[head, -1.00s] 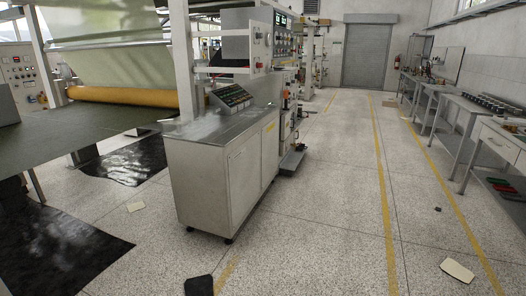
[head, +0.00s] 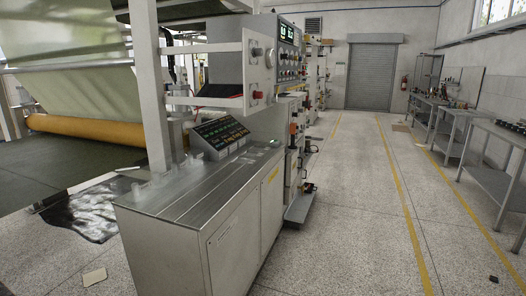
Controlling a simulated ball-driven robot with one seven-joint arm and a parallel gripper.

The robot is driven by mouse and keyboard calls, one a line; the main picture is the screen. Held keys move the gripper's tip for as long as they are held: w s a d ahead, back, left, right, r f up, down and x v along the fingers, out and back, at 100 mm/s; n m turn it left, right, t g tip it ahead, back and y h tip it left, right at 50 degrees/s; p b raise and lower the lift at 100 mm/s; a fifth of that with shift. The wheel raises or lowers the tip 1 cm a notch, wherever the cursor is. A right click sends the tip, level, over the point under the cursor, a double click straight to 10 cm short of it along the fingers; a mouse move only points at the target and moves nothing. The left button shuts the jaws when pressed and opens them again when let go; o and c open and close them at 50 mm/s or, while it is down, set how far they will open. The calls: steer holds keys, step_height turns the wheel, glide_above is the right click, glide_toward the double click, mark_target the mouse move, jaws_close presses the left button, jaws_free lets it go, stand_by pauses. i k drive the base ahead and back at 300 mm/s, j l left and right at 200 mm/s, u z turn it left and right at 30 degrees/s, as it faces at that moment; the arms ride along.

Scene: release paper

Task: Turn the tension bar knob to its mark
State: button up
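The machine's upright grey control cabinet (head: 240,50) stands left of centre, with green digital displays (head: 288,33) and rows of small knobs and buttons (head: 290,68) on its aisle side. A round dark knob (head: 257,52) and red buttons (head: 258,95) show on its near faces. An orange part (head: 293,128) sits lower on the aisle side. I cannot tell which of these, if any, is the tension bar knob, and no mark can be made out. My gripper is not in view.
A low metal cabinet (head: 165,250) stands close in front, with a sloped button console (head: 222,135) on top. A roller with an orange core (head: 80,128) is at left. Workbenches (head: 490,135) line the right wall. The aisle (head: 350,200) between yellow lines is largely clear.

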mark_target(255, 52)
steer(key=i+l+u, duration=0.15)
steer(key=i, duration=0.6)
steer(key=i+l+u, duration=0.15)
steer(key=i, duration=0.65)
